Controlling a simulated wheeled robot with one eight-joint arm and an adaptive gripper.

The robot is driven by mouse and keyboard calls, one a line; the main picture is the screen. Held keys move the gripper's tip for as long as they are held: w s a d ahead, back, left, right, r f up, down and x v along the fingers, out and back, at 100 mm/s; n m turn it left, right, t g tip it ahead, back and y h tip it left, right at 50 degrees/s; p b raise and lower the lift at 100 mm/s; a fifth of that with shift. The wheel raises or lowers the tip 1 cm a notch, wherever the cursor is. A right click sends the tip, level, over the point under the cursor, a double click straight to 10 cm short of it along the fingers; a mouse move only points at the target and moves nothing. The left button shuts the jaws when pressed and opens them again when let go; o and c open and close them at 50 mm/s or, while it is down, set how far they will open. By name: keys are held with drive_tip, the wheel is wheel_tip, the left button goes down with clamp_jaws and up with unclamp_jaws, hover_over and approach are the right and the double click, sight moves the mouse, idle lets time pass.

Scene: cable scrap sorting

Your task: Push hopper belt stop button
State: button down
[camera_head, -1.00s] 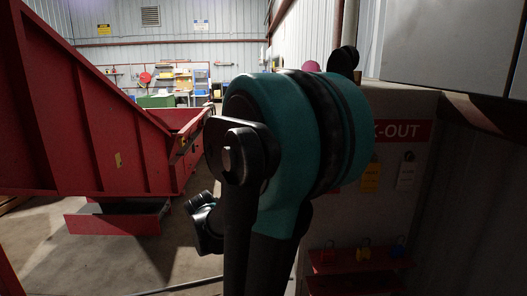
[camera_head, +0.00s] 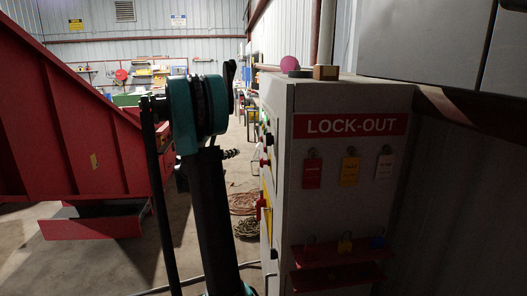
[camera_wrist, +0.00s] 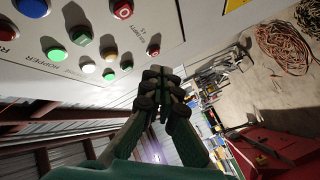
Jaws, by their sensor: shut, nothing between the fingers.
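The control panel (camera_wrist: 75,30) fills the upper left of the wrist view, with red, green, blue and amber buttons. Red buttons include a lettered one (camera_wrist: 123,9) at the top and another (camera_wrist: 153,50) nearest my gripper. "HOPPER" lettering is legible at the left; which red button is the hopper belt stop I cannot tell. My gripper (camera_wrist: 160,76) is shut and empty, apart from the panel face as far as I can see. In the head view my gripper (camera_head: 231,153) pokes out right of my arm, a short way left of the cabinet's (camera_head: 345,225) button side, which shows nearly edge-on.
The cabinet's near side has a LOCK-OUT sign (camera_head: 350,125), tags and a red padlock shelf (camera_head: 343,277). A red hopper (camera_head: 85,130) stands left. Coiled cables (camera_head: 243,203) lie on the floor beyond my arm. A red beam (camera_head: 465,112) is at the right.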

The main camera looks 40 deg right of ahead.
sight(265, 150)
drive_tip(key=shift+w+d+r, duration=0.25)
drive_tip(key=shift+w+d, duration=0.05)
drive_tip(key=s+d, duration=0.4)
drive_tip(key=d, duration=0.3)
drive_tip(key=shift+s+d, duration=0.25)
drive_tip(key=shift+s, duration=0.1)
idle(1.6)
drive_tip(key=shift+s+d, duration=0.2)
drive_tip(key=shift+d, duration=0.15)
drive_tip(key=shift+s+d, duration=0.25)
drive_tip(key=shift+d, duration=0.15)
idle(0.7)
drive_tip(key=shift+w+a, duration=0.1)
drive_tip(key=shift+a, duration=0.05)
drive_tip(key=shift+w+a, duration=0.35)
drive_tip(key=shift+a, duration=0.25)
idle(0.4)
